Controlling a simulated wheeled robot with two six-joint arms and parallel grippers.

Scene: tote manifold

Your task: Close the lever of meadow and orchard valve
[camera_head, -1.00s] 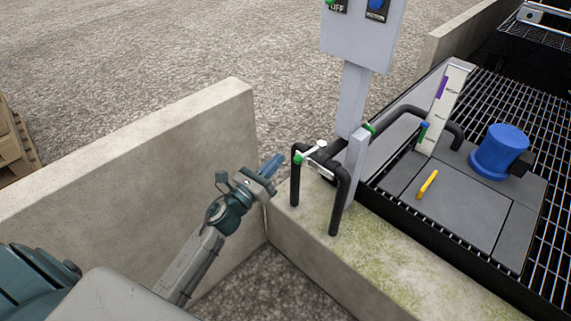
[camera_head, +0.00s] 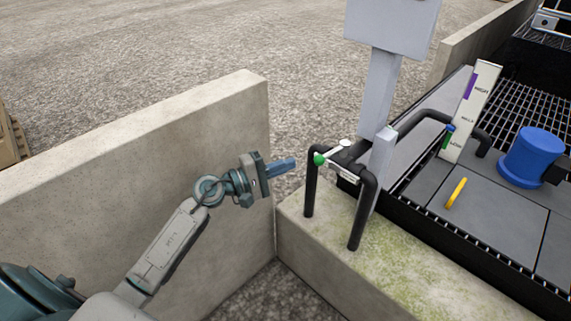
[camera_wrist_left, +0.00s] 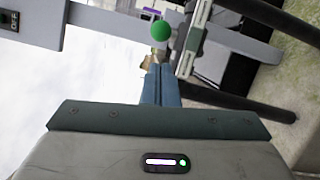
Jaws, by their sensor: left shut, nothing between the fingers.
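The valve manifold of black pipes (camera_head: 361,215) stands on the concrete ledge. A lever with a green ball end (camera_head: 319,159) sits at the manifold's left top, and the green ball also shows in the left wrist view (camera_wrist_left: 161,30). A white label plate (camera_head: 343,173) is beside it, its text too small to read. I cannot tell which valve is meadow or orchard. My left gripper (camera_head: 292,163) is shut and empty, a little left of the green ball and apart from it. In the left wrist view its blue fingers (camera_wrist_left: 161,84) point toward the ball. My right gripper is out of view.
A grey post (camera_head: 377,95) carries a box behind the manifold. A low concrete wall (camera_head: 150,160) runs behind my left arm.

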